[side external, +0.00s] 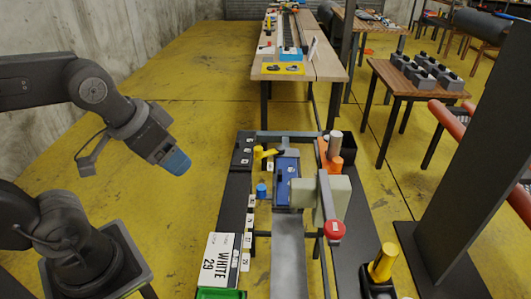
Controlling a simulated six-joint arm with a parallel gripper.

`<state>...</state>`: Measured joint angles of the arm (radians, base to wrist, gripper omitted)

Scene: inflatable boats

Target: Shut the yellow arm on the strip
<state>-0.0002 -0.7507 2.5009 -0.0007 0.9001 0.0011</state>
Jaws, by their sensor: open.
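My gripper (176,163), with a blue end, hangs at the left over the yellow floor. It is open, with nothing seen in it, and well apart from the bench. A small yellow arm (261,153) sticks out on the left side of the blue machine (287,183) at the bench's far end. Its angle and whether it touches the strip are too small to tell. A grey strip (287,250) runs from the blue machine towards the front. A second yellow part, a thick upright handle (383,262), stands on a black base at the front right.
A red round knob (335,230) on a grey bar and a pale green block (338,197) stand right of the strip. An orange holder (333,158) is at the back. A white sign (221,258) lies front left. The floor between my gripper and the bench is clear.

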